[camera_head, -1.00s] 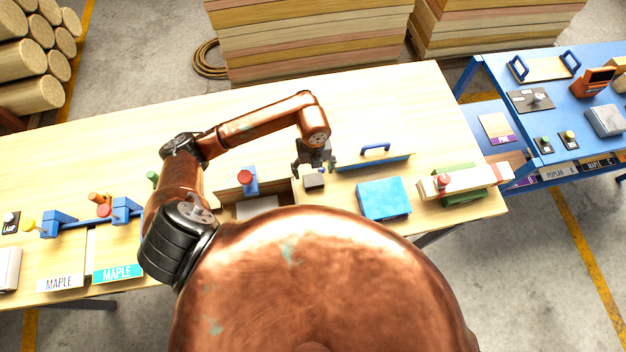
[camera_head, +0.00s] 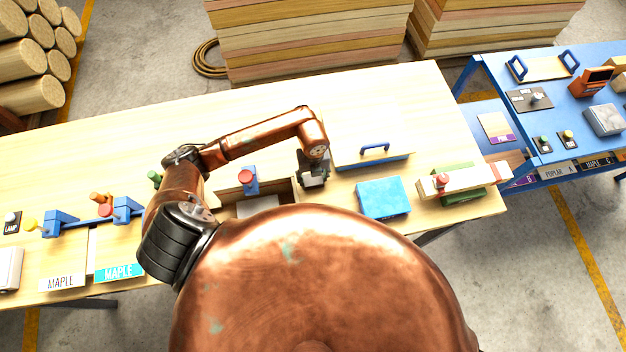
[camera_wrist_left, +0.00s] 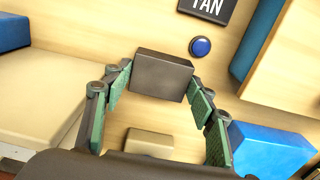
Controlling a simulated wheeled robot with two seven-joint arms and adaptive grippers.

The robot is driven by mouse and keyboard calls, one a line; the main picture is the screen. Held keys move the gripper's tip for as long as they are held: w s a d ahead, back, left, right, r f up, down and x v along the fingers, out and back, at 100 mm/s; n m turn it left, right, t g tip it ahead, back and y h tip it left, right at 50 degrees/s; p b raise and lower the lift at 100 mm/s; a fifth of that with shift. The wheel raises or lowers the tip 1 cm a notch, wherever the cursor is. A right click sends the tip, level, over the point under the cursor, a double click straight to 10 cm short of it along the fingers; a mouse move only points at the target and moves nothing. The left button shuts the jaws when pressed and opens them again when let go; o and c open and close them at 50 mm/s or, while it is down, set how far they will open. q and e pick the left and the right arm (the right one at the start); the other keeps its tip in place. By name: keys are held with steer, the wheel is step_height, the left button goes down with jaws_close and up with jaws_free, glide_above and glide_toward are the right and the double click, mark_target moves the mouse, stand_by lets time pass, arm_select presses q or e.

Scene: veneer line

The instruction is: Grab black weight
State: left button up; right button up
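The black weight (camera_wrist_left: 162,75) is a small dark block. In the left wrist view it sits between the fingertips of my left gripper (camera_wrist_left: 161,82), with a green-padded finger close against each side. I cannot tell whether the fingers press on it. In the head view my left gripper (camera_head: 313,180) is low over the table at the weight's place, right of the open wooden box, and mostly hides the weight. My right gripper is not in view.
A blue box (camera_head: 383,198) stands right of the gripper, and a board with a blue handle (camera_head: 374,148) lies behind it. The open box (camera_head: 284,192) with a red-topped blue clamp (camera_head: 249,180) is at left. The table's back area (camera_head: 240,105) is clear.

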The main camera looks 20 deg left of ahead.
arm_select(q)
jaws_close()
stand_by(0.4)
steer(key=shift+w+r, duration=0.1)
